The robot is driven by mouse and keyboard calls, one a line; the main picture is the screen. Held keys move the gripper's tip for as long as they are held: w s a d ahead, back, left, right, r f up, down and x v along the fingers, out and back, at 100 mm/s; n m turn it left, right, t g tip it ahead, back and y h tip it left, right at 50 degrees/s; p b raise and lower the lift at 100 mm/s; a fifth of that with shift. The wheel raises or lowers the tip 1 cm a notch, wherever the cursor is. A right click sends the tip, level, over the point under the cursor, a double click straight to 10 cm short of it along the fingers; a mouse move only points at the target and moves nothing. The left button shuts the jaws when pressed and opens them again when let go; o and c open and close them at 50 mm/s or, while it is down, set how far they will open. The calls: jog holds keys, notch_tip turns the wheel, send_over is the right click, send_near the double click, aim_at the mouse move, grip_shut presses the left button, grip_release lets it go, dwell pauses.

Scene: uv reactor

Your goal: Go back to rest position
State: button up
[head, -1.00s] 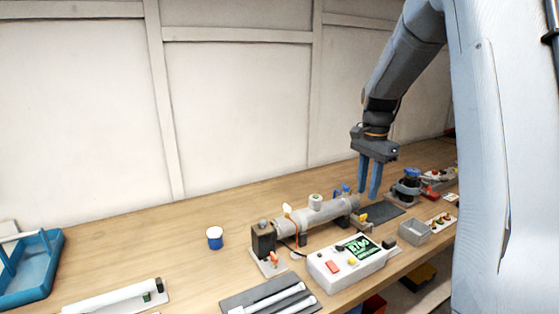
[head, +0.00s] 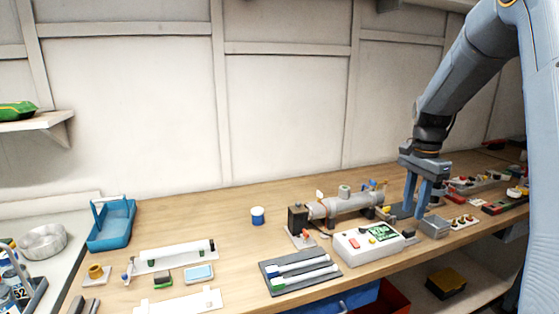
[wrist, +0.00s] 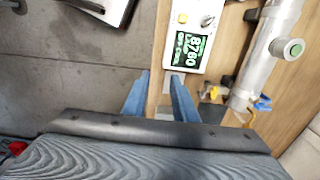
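My gripper (head: 417,194) points down over the right part of the wooden workbench in the head view. Its two blue fingers are spread apart with nothing between them, and it also shows in the wrist view (wrist: 160,85). The grey cylindrical reactor (head: 345,203) lies along the bench to the left of my gripper. In front of it stands a white control box (head: 350,247) with a green screen. In the wrist view the screen (wrist: 191,48) reads 8760. The gripper appears above the bench's front edge, apart from these things.
A blue carrier (head: 112,232), a blue-and-white cup (head: 257,216) and a dark mat (head: 299,274) with tubes lie further left. Small parts crowd the bench's right end. The wall stands behind the bench.

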jog(key=s+a+f+n, duration=0.4)
jog(key=s+a+n, duration=0.3)
jog(key=s, duration=0.4)
jog(key=s+a+f+n+t, duration=0.1)
jog(key=s+a+f+n, duration=0.4)
jog(key=s+a, duration=0.5)
jog(key=shift+s+n, duration=0.95)
jog(key=shift+n, duration=0.15)
